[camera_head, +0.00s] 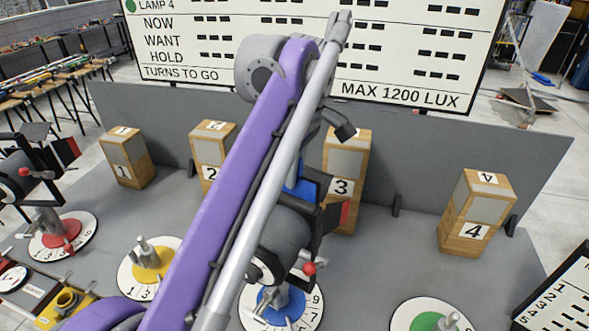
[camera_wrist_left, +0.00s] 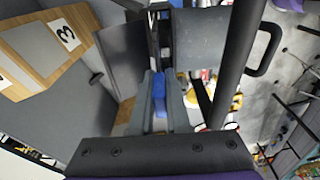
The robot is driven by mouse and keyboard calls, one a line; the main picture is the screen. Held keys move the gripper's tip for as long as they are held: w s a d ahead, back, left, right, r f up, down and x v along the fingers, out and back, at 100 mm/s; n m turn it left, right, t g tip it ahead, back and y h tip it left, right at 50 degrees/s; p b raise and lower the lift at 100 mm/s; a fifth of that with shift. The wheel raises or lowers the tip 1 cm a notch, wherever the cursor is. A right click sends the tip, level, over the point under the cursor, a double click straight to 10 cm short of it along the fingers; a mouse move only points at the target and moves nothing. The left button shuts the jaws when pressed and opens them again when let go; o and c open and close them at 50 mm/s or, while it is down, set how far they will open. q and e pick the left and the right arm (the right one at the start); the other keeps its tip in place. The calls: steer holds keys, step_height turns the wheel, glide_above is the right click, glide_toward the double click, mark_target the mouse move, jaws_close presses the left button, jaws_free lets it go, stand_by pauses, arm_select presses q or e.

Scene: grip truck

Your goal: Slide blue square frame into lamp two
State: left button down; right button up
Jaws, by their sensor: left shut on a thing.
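My left gripper (camera_wrist_left: 160,82) is shut on a blue piece, which I take for the blue square frame (camera_wrist_left: 159,92), seen nearly edge-on in the wrist view. In the head view the blue frame (camera_head: 308,190) shows partly behind my purple and silver arm, which hides the fingers. Just below it is a grey lamp head (camera_head: 285,238) with dark flaps, above the blue dial (camera_head: 268,305). The yellow dial (camera_head: 150,265) stands left of it, in line with the block marked 2 (camera_head: 211,173). I cannot make out lamp two's head or whether the frame touches a lamp. My right gripper is out of view.
A red dial (camera_head: 62,240) with another dark-flapped lamp is at left, a green dial (camera_head: 430,318) at lower right. Wooden blocks 1 (camera_head: 125,157), 3 (camera_head: 346,160) and 4 (camera_head: 475,213) stand before a low grey wall (camera_head: 420,150). A large text board (camera_head: 400,50) is behind.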

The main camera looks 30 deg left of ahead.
arm_select(q)
steer(key=shift+f, duration=0.5)
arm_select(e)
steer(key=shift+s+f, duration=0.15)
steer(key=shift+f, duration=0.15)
arm_select(q)
steer(key=shift+f, duration=0.1)
steer(key=shift+f+b, duration=0.8)
steer(key=shift+f, duration=0.6)
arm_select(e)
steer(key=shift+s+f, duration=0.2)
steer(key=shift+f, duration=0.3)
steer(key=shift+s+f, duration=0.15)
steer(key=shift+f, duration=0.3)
arm_select(q)
steer(key=shift+f, duration=0.15)
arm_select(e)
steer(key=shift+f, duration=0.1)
arm_select(q)
steer(key=shift+f+b, duration=0.55)
steer(key=shift+f, duration=0.5)
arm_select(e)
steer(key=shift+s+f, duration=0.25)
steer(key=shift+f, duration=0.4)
